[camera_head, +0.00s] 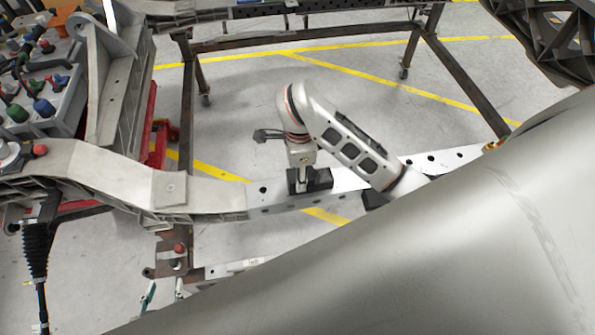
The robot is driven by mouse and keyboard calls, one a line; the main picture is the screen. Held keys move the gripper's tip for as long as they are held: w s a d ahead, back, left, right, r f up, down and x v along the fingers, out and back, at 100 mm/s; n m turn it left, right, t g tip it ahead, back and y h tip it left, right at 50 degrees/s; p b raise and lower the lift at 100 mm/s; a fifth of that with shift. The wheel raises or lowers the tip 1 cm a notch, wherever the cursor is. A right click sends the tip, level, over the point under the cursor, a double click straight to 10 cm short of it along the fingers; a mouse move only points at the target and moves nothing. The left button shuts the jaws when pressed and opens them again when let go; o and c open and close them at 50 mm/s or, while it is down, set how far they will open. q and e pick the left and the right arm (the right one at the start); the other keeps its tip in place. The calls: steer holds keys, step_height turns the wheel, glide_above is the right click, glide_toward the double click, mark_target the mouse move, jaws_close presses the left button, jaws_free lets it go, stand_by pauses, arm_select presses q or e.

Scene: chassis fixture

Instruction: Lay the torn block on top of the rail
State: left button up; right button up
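The rail (268,196) is a light grey beam with a row of dark holes, running from the middle of the head view toward the right. A small black block (320,180) is at the top of the rail, which looks like the torn block. My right gripper is not in view.
A cast grey chassis arm (100,175) joins the rail at the left. A panel with coloured connectors (40,90) stands at the upper left. A dark steel frame (300,40) crosses the back. A large smooth grey surface fills the lower right and hides part of the rail.

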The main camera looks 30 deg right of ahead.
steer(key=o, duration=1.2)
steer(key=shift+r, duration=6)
